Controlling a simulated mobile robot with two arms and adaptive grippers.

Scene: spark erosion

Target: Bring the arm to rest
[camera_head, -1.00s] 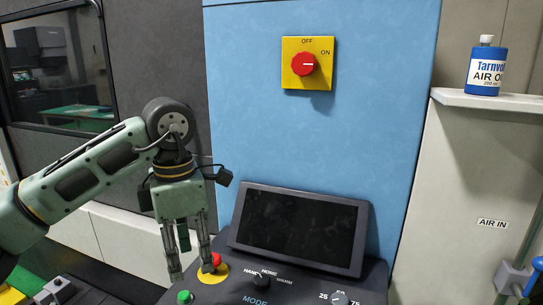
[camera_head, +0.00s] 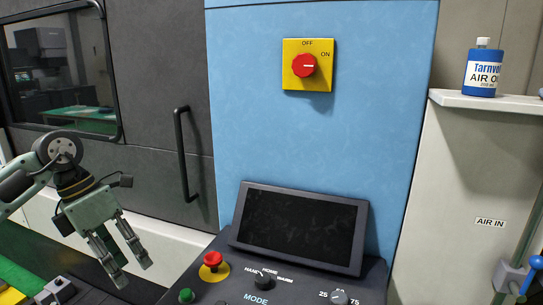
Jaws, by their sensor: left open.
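My left gripper (camera_head: 132,272) is at the lower left, on an arm that comes in from the left edge. It is open and empty, its fingers pointing down and to the right. It hangs in front of the machine's lower front, left of the control panel (camera_head: 225,285) and apart from it. The red push button (camera_head: 212,259) on its yellow base is in plain view to the right of the gripper. My right gripper does not show.
A red rotary switch (camera_head: 304,65) points to ON. A door handle (camera_head: 186,153) stands out behind the arm. A blue bottle (camera_head: 484,69) sits on a shelf (camera_head: 487,101).

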